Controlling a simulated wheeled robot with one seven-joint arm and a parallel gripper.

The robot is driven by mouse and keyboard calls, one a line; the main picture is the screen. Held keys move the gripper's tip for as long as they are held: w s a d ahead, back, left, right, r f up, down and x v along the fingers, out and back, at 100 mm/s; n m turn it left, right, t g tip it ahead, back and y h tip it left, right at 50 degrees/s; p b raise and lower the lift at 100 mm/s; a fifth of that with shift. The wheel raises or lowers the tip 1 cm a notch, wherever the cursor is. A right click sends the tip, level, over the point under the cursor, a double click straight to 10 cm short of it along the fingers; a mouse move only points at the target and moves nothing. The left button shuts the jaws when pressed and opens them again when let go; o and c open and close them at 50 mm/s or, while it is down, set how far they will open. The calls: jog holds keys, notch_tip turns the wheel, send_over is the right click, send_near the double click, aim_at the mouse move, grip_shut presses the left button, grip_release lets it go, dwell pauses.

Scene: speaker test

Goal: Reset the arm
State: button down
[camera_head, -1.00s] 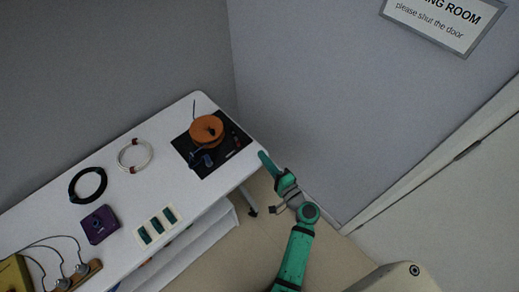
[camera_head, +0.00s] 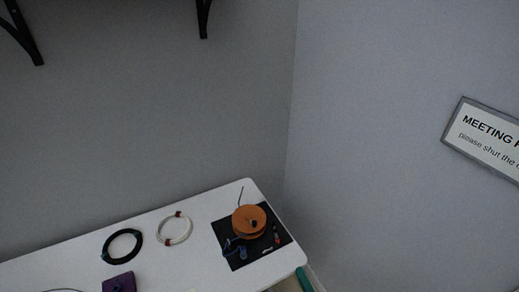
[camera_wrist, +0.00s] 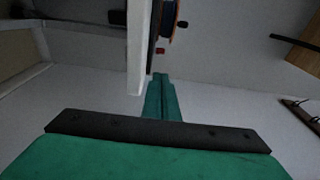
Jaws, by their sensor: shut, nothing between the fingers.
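My gripper (camera_wrist: 160,80) is green and shut, with nothing between its fingers in the wrist view. Its tips lie close to the white table's edge (camera_wrist: 138,50) in that picture; I cannot tell the gap. In the head view only a small green piece of my arm shows at the bottom edge, beside the right end of the white table (camera_head: 205,209). The rest of the arm is out of that view.
An orange spool (camera_head: 249,222) stands on a black mat (camera_head: 236,262) near the table's right end. A white cable ring (camera_head: 174,230), a black cable ring (camera_head: 122,246) and a purple box (camera_head: 119,283) lie left. Grey walls meet behind; a door sign (camera_head: 485,138) hangs right.

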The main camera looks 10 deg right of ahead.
jog(key=s+a+f+n+g+h, duration=0.2)
jog(key=s+a+f+n+g, duration=0.1)
jog(key=s+a+f, duration=0.3)
jog(key=s+a+f+n+g+h, duration=0.1)
jog(key=s+a+f+n+g, duration=0.15)
jog(key=s+a, duration=0.55)
jog(key=s+a+r+n+t, duration=0.1)
jog(key=s+a+r+n, duration=0.3)
jog(key=r, duration=0.5)
jog(key=s+a+r+n+t, duration=0.2)
jog(key=s+a+r+n, duration=0.2)
jog(key=s+r+n, duration=0.3)
notch_tip(320, 180, up, 2)
jog(key=shift+s+a+r+y, duration=0.1)
jog(key=shift+s+a+y, duration=0.2)
jog(key=shift+s, duration=0.45)
